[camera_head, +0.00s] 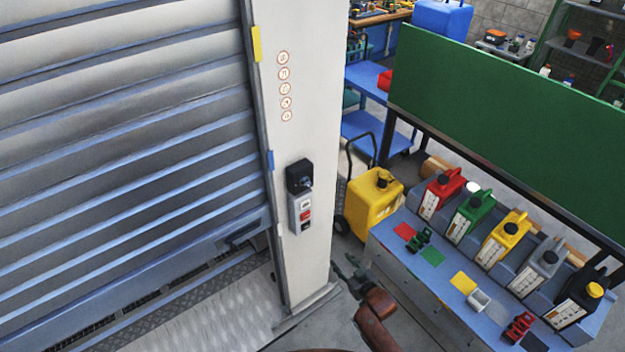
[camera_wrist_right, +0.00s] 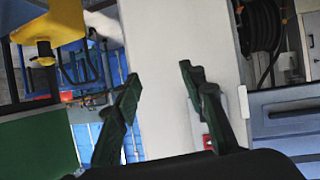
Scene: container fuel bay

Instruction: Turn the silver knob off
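A black switch box (camera_head: 299,176) is mounted on the white post in the head view. A small knob (camera_head: 306,184) shows on its front, but its colour and setting are too small to tell. My right gripper (camera_head: 345,270) is low and to the right of the box, beside the post's foot in the picture, well apart from the knob. In the right wrist view my right gripper (camera_wrist_right: 160,78) is open, with nothing between its dark green fingers. The knob is not clearly visible there. My left gripper is not in view.
A grey control panel (camera_head: 301,213) with a red switch sits below the black box. A roller shutter (camera_head: 130,150) is at left. A yellow wheeled tank (camera_head: 370,208) and a blue bench (camera_head: 425,270) with several coloured canisters stand at right.

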